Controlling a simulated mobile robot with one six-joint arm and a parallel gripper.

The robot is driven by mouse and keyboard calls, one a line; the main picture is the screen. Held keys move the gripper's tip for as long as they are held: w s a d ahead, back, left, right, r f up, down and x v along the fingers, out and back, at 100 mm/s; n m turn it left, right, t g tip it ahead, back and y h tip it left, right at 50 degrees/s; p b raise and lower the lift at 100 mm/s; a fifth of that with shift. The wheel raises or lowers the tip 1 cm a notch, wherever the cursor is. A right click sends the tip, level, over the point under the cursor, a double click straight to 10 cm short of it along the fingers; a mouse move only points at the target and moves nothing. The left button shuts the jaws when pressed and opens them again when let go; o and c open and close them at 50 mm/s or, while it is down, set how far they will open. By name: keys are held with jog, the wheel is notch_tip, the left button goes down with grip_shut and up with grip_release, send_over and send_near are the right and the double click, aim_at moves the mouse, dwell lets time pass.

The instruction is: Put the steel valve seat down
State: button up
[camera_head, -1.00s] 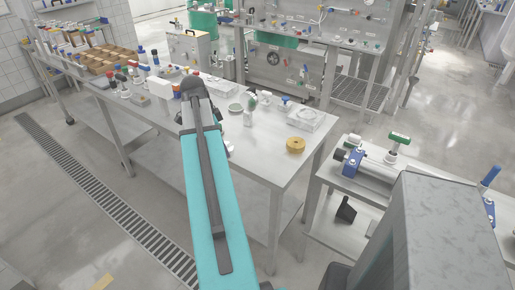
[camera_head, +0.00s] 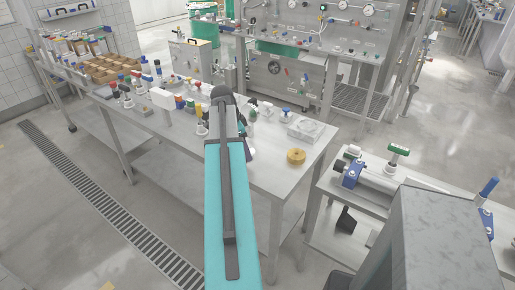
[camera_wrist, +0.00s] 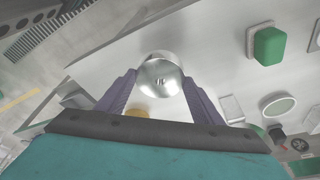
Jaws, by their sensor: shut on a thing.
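The steel valve seat (camera_wrist: 161,74) is a shiny, round metal piece in the wrist view. It sits between the tips of the purple fingers of my gripper (camera_wrist: 160,80), which is shut on it. The pale steel table top lies beyond it in the wrist view. I cannot tell how high the valve seat is above the table. In the head view, my arm hides most of the gripper and the valve seat over the steel table (camera_head: 262,178).
Several small bottles and parts crowd the table's back and left. A green-topped block (camera_wrist: 269,45) shows in the wrist view. The table's front right is bare.

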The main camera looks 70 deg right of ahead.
jog(key=s+d, duration=0.1)
jog(key=d, duration=0.1)
jog(key=s+d+p, duration=0.1)
jog(key=s+d, duration=0.1)
jog(key=d, duration=0.1)
jog(key=shift+s+d+f+p, duration=0.25)
jog(key=shift+s+d+p, duration=0.05)
jog(key=shift+s+d, duration=0.05)
jog(key=shift+f+p, duration=0.8)
jog(key=shift+f, duration=0.95)
jog(key=shift+f, duration=0.2)
jog(key=o, duration=1.8)
jog(key=shift+a, duration=0.1)
jog(key=shift+r, duration=0.25)
jog(key=shift+b+v, duration=1.4)
jog(key=shift+v, duration=4.55)
